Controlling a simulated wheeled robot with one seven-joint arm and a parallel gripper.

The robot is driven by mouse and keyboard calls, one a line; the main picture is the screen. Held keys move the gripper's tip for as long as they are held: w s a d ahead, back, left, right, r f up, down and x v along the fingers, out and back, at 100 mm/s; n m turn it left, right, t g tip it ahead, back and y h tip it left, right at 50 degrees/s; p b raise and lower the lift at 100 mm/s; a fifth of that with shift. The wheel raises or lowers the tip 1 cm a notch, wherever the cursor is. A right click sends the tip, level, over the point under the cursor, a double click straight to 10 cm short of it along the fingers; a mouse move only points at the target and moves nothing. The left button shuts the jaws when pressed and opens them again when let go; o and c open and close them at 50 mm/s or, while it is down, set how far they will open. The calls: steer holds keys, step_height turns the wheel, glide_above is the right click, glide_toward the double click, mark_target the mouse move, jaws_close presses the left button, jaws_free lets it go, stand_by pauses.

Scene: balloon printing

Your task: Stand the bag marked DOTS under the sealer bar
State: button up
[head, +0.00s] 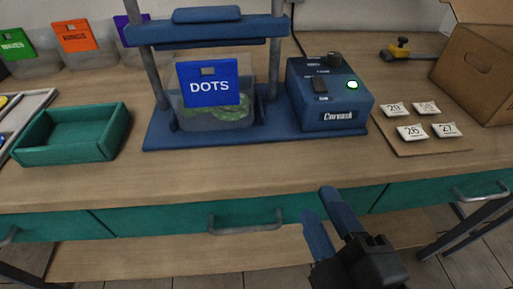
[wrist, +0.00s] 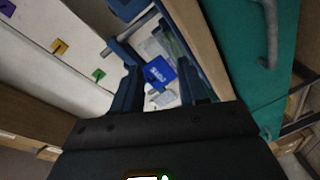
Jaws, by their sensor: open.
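The bag marked DOTS (head: 215,116) is clear with a blue label and green contents. It stands upright on the blue base (head: 165,141) of the sealer, between the two posts and below the blue sealer bar (head: 207,30). The wrist view also shows the blue DOTS label (wrist: 160,73) between the fingers, some way off. My gripper (head: 325,202) is open and empty, in front of the workbench's front edge and apart from the bag. It also shows at the bottom of the wrist view (wrist: 168,93).
The sealer's control box (head: 345,115) with a lit green button stands right of the bag. A green tray (head: 75,135) is at left. Other labelled bags (head: 75,38) stand at the back left. Numbered packets (head: 411,132) and a cardboard box (head: 480,70) are at right. The front bench strip is clear.

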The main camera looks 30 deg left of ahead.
steer(key=s+d+f+m+t+h, duration=0.1)
steer(key=s+d+f+m+h, duration=0.35)
steer(key=d, duration=0.45)
steer(key=s+d+f+m+t+h, duration=0.1)
steer(key=s+d+f+m+h, duration=0.15)
steer(key=s+d+m, duration=0.45)
steer(key=s+d+m+h, duration=0.2)
steer(key=s+d+m, duration=0.1)
steer(key=s, duration=0.3)
steer(key=s+d+r+m+h, duration=0.1)
steer(key=s+d+m+h, duration=0.1)
steer(key=s+d+m, duration=0.2)
steer(key=shift+s+m, duration=1.15)
